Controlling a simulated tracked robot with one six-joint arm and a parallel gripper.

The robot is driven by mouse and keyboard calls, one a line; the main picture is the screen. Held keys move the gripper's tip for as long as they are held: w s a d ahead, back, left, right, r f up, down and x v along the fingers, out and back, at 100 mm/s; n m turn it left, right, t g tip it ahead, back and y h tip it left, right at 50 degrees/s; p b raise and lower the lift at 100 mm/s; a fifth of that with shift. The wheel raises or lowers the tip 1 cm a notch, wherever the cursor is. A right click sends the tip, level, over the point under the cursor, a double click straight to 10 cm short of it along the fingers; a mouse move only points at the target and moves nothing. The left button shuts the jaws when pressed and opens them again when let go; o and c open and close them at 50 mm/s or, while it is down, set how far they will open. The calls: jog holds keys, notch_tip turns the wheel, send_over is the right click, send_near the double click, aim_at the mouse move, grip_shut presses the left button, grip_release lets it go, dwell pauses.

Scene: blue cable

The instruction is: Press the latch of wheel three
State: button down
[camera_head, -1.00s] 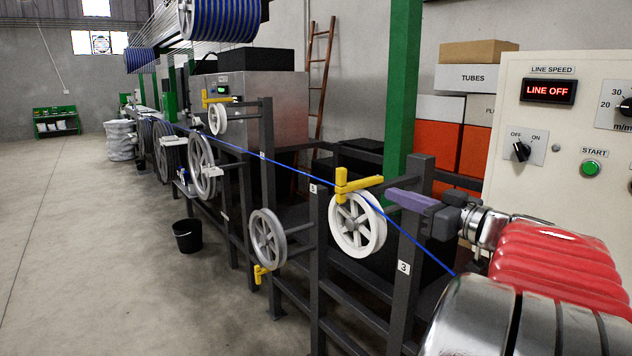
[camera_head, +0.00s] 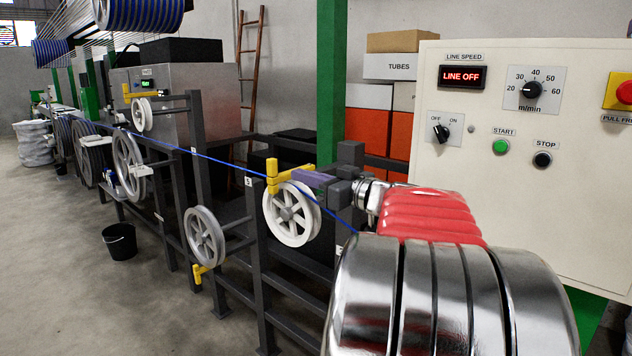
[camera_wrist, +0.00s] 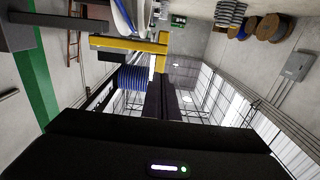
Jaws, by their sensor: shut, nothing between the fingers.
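My gripper (camera_head: 306,179) is shut and empty. Its purple-looking fingers overlap the latch arm in the head view; I cannot tell whether they touch it. In the wrist view the yellow latch (camera_wrist: 128,44) lies just beyond the tips of my gripper (camera_wrist: 160,80). The wheel's top is partly behind the latch and fingers.
A blue cable (camera_head: 225,162) runs along the line past the wheel. A grey wheel (camera_head: 204,236) with a yellow latch (camera_head: 198,273) is lower left. The control panel (camera_head: 590,170) reads LINE OFF at right. A black bucket (camera_head: 120,241) stands on open floor at left.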

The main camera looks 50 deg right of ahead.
aim_at(275, 168)
jog(key=w, duration=0.6)
jog(key=shift+w+a, duration=0.1)
jog(key=shift+w, duration=0.2)
